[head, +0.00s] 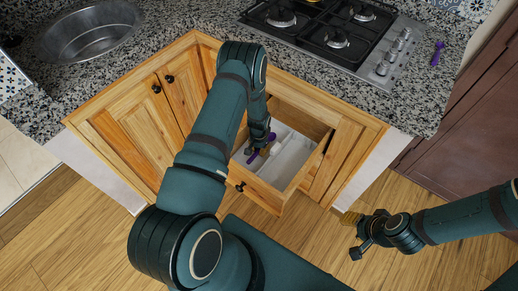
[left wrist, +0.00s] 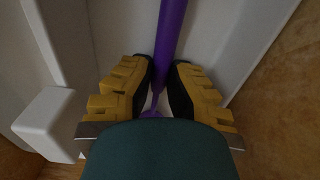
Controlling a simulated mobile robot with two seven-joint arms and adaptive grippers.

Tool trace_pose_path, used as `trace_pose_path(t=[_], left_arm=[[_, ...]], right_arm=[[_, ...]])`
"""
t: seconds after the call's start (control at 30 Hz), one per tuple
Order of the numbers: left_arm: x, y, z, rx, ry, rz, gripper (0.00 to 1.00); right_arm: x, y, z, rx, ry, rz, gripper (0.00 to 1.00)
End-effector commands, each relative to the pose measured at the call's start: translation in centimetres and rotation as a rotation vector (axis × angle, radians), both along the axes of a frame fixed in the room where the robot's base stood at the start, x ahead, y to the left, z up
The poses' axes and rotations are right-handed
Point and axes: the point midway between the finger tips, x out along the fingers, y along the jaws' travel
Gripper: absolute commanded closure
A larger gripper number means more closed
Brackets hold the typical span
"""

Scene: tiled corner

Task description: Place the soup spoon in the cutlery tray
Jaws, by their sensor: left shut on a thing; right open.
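A purple utensil (head: 253,156), likely the soup spoon, is in the open drawer, over or in the white cutlery tray (head: 291,158). My left gripper (head: 262,142) reaches down into the drawer and is shut on it. In the left wrist view the purple handle (left wrist: 171,28) runs between the yellow-padded fingers of the left gripper (left wrist: 163,85), with white tray surfaces (left wrist: 118,32) around it. My right gripper (head: 354,234) is open and empty above the wooden floor at the right.
The drawer front (head: 256,195) stands pulled out from the wooden cabinet. A granite counter with a gas hob (head: 335,38) and a round sink (head: 90,40) lies behind. Another purple utensil (head: 437,54) lies on the counter right of the hob. A white block-like tray part (left wrist: 48,122) is beside the left fingers.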

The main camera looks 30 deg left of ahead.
Motion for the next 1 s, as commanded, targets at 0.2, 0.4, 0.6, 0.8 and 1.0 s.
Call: trace_pose_path(t=[0.2,0.4,0.6,0.8,1.0], left_arm=[[0.0,0.0,-0.2,0.0,0.0,0.0,0.65],[0.0,0.0,-0.1,0.0,0.0,0.0,0.65],[0.1,0.1,1.6,0.001,-0.001,0.001,0.65],[0.1,0.1,5.7,0.001,-0.003,0.0,0.65],[0.0,0.0,9.5,0.0,-0.001,-0.001,0.65]], right_arm=[[0.0,0.0,0.0,0.0,0.0,0.0,0.54],[0.0,0.0,0.0,0.0,0.0,0.0,0.54],[-0.1,0.0,0.4,0.0,0.002,0.001,0.54],[-0.3,0.0,1.5,0.001,0.007,0.002,0.54],[-0.5,0.1,2.4,0.003,0.011,0.002,0.54]])
